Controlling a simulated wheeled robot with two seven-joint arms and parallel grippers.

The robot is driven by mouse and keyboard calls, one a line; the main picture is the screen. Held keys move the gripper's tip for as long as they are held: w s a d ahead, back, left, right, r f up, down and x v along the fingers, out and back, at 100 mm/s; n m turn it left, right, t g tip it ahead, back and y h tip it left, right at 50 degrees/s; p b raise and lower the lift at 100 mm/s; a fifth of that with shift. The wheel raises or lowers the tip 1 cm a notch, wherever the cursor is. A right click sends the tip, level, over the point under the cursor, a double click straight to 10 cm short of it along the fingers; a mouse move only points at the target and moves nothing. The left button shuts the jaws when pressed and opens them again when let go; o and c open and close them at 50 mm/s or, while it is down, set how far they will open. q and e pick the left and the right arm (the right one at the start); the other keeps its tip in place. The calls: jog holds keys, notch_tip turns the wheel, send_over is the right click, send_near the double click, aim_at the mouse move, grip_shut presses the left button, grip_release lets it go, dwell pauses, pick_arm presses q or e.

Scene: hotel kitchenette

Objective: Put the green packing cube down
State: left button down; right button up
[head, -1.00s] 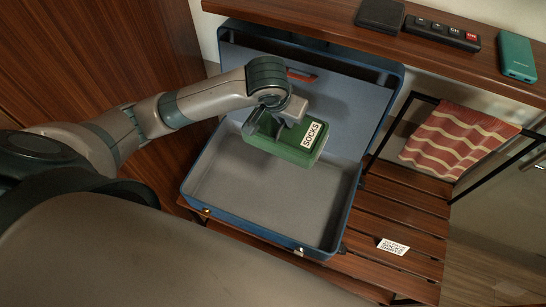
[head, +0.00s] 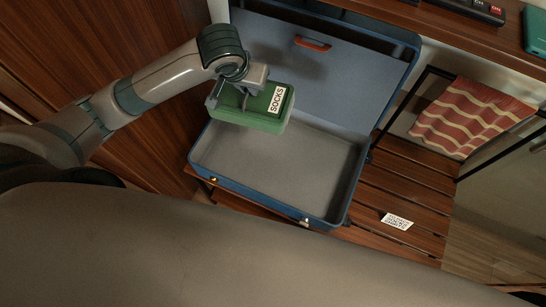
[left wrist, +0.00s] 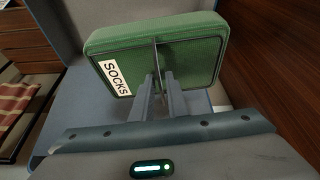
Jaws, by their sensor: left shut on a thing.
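The green packing cube (head: 250,112) with a white SOCKS label is in my left gripper (head: 243,94). It is held above the left part of the open blue suitcase (head: 270,196), apart from its floor. In the left wrist view the cube (left wrist: 200,50) fills the top, and the fingers of my left gripper (left wrist: 162,82) are shut on a thin strap or fin at its middle. The suitcase's grey bottom (head: 300,160) is empty where it shows; the cube and arm hide its back left part. My right gripper is not in view.
The suitcase stands on a slatted wooden rack (head: 410,190) with a small white printed card (head: 397,221). A red striped towel (head: 470,115) hangs on the rail at right. The raised lid (head: 335,80) stands behind. A wooden shelf (head: 470,30) is above.

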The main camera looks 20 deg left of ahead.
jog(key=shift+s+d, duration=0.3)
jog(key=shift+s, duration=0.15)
